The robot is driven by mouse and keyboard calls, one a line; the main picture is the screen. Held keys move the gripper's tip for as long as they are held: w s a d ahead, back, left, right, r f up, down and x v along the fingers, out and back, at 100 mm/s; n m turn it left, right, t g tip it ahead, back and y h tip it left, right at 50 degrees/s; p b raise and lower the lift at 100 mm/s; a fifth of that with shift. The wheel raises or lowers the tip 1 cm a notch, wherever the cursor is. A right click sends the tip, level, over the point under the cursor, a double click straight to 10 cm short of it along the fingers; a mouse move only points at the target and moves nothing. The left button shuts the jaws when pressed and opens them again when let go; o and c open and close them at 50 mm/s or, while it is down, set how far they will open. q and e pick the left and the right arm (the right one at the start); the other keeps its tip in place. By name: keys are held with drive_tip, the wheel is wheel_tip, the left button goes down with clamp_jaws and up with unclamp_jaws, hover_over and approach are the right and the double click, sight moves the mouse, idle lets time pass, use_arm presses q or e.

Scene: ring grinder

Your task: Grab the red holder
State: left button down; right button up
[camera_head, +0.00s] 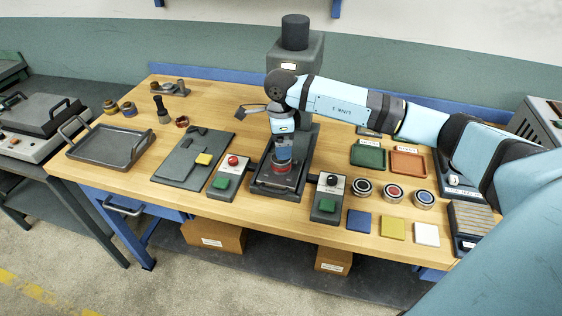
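My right gripper (284,153) points down over the grinder's work plate (262,190). Its fingers are at a small round red piece (281,168), which looks like the red holder and sits on a dark round seat. The gripper covers the top of this piece. The fingers are too small and hidden to tell whether they are open, or whether they touch it. My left gripper is not in view.
The grinder's column (296,55) stands right behind my arm. Button boxes (222,181) (329,204) flank the plate. A grey tray (110,146) and a dark board (195,160) lie left. Green (367,155) and orange trays (409,162) lie right, with round tins (393,193) in front.

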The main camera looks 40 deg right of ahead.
sight(281, 163)
wheel_tip(281, 163, down, 2)
drive_tip(key=shift+f, duration=0.2)
wheel_tip(281, 163, down, 5)
drive_tip(key=shift+f+p, duration=0.1)
drive_tip(key=shift+p, duration=0.65)
drive_tip(key=c, duration=1.6)
